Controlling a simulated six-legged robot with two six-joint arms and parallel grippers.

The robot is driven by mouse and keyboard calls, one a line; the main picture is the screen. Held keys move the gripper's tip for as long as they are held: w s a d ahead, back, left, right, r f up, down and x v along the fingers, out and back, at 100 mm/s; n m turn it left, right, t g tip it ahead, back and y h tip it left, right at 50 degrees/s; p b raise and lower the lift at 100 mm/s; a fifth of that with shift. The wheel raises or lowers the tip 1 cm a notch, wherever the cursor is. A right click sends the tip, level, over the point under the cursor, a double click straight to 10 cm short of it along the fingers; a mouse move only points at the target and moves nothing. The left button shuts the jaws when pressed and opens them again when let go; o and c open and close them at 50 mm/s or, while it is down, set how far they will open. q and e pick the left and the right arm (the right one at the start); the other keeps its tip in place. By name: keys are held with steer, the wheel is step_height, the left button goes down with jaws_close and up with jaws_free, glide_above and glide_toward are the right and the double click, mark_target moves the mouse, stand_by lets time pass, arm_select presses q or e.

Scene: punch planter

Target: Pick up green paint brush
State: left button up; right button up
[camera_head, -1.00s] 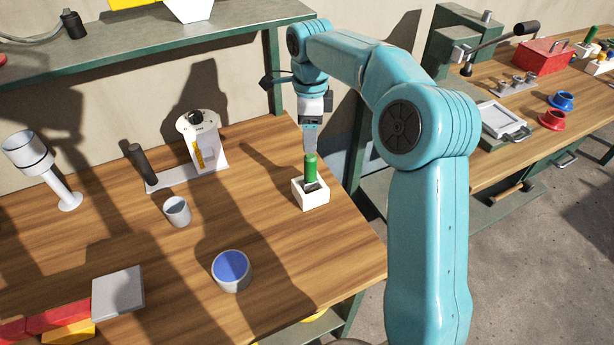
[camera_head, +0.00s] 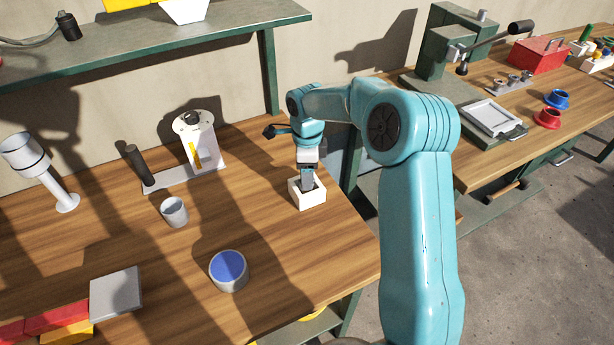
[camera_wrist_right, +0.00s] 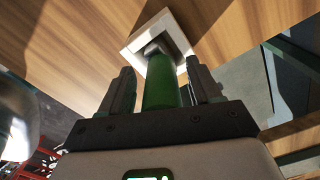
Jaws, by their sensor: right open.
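The green paint brush (camera_wrist_right: 161,85) shows in the right wrist view as a green handle standing in a white square holder (camera_wrist_right: 180,38). In the head view the white holder (camera_head: 313,198) sits on the wooden bench, and the brush is hidden there by my right gripper. My right gripper (camera_head: 307,182) points down into the top of the holder. In the wrist view my right gripper (camera_wrist_right: 160,88) is open, one finger on each side of the green handle, with gaps showing beside it. My left gripper is not in view.
A grey cup (camera_head: 174,212) and a blue-topped tin (camera_head: 229,271) stand left of the holder. A white device (camera_head: 200,145) is behind them. A grey block (camera_head: 116,292) lies at front left. A second bench (camera_head: 480,170) with a red box (camera_head: 540,56) is at right.

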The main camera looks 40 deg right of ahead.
steer(key=shift+w+f, duration=0.1)
steer(key=shift+w, duration=0.05)
steer(key=c, duration=1.1)
steer(key=shift+c, duration=0.2)
step_height(320, 180, up, 20)
steer(key=p, duration=0.1)
